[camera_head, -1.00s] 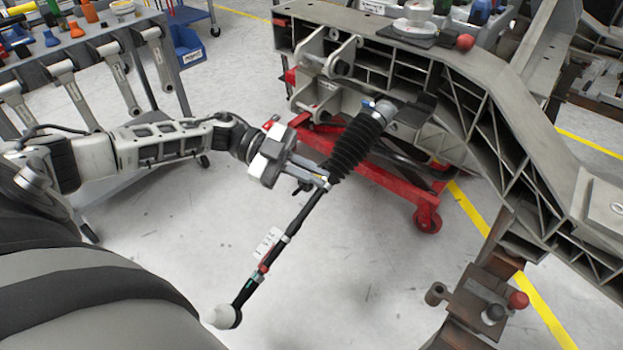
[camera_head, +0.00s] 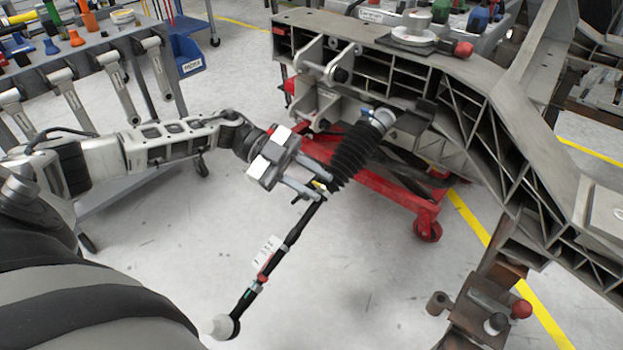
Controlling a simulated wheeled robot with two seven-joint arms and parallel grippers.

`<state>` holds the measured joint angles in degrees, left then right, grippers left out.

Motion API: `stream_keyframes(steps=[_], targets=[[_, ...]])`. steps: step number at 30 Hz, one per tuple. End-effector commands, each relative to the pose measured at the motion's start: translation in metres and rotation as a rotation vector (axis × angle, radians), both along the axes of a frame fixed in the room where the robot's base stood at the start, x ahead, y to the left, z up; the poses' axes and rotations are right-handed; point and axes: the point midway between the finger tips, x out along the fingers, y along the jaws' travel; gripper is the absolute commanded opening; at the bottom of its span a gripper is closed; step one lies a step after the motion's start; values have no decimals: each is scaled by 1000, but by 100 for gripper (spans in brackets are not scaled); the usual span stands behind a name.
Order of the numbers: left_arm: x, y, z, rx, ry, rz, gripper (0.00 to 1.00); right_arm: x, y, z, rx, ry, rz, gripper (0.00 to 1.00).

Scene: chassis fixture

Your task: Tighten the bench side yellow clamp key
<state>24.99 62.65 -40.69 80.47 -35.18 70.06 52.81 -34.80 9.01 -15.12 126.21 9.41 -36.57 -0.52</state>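A small yellow clamp key (camera_head: 320,186) shows at the joint between a black ribbed bellows (camera_head: 354,156) and a thin dark rod (camera_head: 302,226). My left gripper (camera_head: 322,189) comes in from the left, with its fingertips on either side of the yellow key. The two fingers look parted, with a gap between them; whether they touch the key is too small to tell. The fingertips partly cover the key. My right gripper is not in view.
The grey chassis frame (camera_head: 470,75) spans the upper right above a red wheeled stand (camera_head: 395,190). A brown post with a red knob (camera_head: 521,309) stands at lower right.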

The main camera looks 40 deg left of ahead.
Motion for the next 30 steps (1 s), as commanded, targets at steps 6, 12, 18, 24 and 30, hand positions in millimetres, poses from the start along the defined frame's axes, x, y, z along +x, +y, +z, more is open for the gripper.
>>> stream_keyframes(steps=[6, 12, 18, 24, 30], targets=[[0, 1, 0, 0, 0, 0, 28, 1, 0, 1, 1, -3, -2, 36], [-3, 23, 7, 3, 0, 3, 28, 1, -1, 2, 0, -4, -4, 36], [-8, 69, 20, 4, -1, 5, 28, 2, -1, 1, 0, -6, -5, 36], [-14, 113, 33, 2, -2, 5, 28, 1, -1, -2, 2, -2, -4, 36], [-18, 142, 42, 0, -3, 2, 28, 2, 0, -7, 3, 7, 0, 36]])
